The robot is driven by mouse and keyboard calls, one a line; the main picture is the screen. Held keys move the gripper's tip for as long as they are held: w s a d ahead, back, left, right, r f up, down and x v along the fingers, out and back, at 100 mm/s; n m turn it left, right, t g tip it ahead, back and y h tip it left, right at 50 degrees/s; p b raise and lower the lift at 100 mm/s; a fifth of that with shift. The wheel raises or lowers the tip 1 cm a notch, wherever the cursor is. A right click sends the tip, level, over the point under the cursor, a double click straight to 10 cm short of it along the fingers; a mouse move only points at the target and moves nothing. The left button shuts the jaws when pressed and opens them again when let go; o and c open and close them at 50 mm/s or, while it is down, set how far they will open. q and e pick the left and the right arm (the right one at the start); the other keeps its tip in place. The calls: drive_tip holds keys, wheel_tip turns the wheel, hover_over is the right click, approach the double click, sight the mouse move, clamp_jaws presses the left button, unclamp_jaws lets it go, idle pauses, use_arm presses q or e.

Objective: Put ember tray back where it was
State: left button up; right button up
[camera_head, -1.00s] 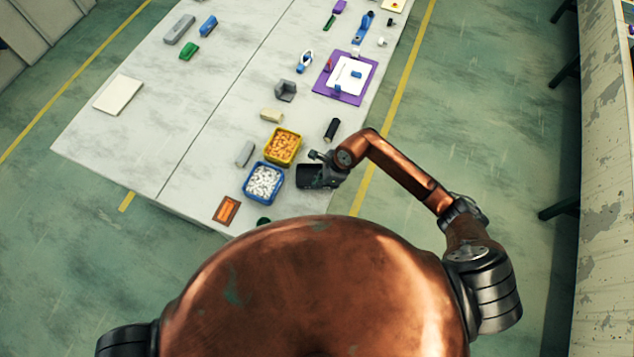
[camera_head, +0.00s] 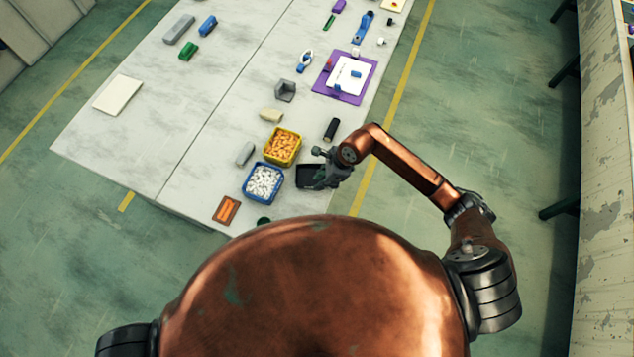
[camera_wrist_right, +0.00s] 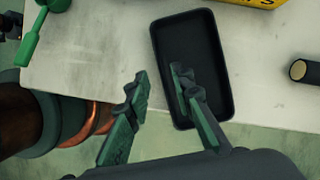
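The black, shallow rectangular ember tray (camera_head: 306,175) lies at the table's near right edge, right of the blue bin. In the right wrist view the ember tray (camera_wrist_right: 194,38) looks empty. My right gripper (camera_head: 324,170) is at the tray's right part. In the right wrist view the right gripper (camera_wrist_right: 160,76) has its fingers apart. One finger shows over the tray's inside and the other outside its left wall. I cannot tell whether either finger touches it. My left gripper is out of view.
A blue bin (camera_head: 262,195) of white pieces and a yellow bin (camera_head: 298,147) of orange pieces stand left of the tray. A black cylinder (camera_head: 331,129) lies beyond it. An orange-and-dark rectangular piece (camera_head: 227,210) lies at the near edge.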

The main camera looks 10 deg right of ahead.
drive_tip(key=w+v, duration=0.1)
drive_tip(key=v, duration=0.8)
drive_tip(key=shift+s+r, duration=0.25)
drive_tip(key=shift+s, duration=0.25)
